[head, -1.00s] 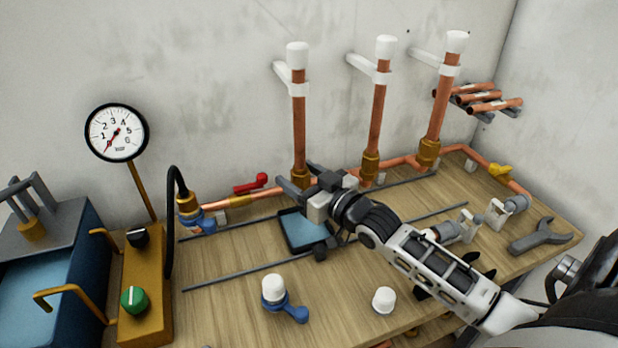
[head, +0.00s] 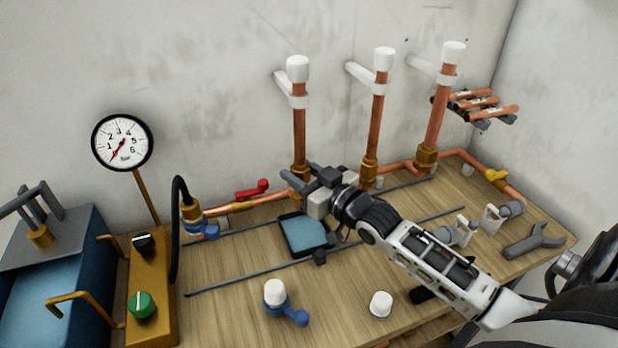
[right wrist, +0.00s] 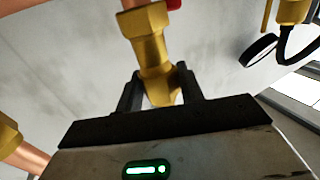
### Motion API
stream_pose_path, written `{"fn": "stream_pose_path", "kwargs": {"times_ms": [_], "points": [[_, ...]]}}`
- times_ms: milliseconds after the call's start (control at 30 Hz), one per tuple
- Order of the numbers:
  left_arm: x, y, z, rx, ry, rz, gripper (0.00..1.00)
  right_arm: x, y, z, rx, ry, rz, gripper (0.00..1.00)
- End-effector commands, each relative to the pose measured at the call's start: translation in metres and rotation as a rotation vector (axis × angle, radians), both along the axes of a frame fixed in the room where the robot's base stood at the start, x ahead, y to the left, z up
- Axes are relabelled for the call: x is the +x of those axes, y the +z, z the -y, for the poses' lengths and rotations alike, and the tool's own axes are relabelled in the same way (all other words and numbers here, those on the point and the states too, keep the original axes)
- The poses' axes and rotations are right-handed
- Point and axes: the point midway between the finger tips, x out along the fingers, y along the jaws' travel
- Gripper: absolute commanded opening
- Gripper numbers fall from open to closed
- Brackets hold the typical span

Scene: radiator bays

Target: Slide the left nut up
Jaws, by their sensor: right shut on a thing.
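The left nut (head: 300,172) is a brass fitting at the foot of the left upright copper pipe (head: 299,128). My right gripper (head: 297,181) reaches it from the lower right and partly hides it. In the right wrist view, brass (right wrist: 153,55) fills the space between the two dark fingers (right wrist: 160,90), which are shut on it. Red-orange copper shows at its top edge. The exact joint between nut and horizontal pipe is hidden by my gripper in the head view. My left gripper is in neither view.
The middle pipe (head: 378,122) and right pipe (head: 437,112) stand to the right with brass nuts. A red lever (head: 252,189) lies close on the left. A blue tray (head: 283,226), white-capped blue valve (head: 275,292), white cap (head: 381,304) and wrench (head: 534,240) occupy the bench.

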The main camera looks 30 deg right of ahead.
Motion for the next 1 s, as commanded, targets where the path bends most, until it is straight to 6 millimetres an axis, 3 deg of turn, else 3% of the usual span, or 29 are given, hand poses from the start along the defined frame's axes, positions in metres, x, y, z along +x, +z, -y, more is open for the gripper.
{"fn": "stream_pose_path", "kwargs": {"times_ms": [400,867,900,933,1000], "points": [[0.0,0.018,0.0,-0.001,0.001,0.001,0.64,0.0,0.03,0.0,0.002,0.0,0.007,0.21],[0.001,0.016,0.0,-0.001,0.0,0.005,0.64,0.0,0.053,0.0,0.001,0.0,0.008,0.21],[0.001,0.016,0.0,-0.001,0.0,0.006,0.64,0.0,0.053,0.0,0.001,0.0,0.007,0.46],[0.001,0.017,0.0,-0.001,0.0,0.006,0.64,0.0,0.052,0.0,0.001,0.0,0.007,0.54],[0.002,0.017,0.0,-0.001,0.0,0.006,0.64,0.0,0.052,0.0,0.001,0.0,0.006,0.58]]}}
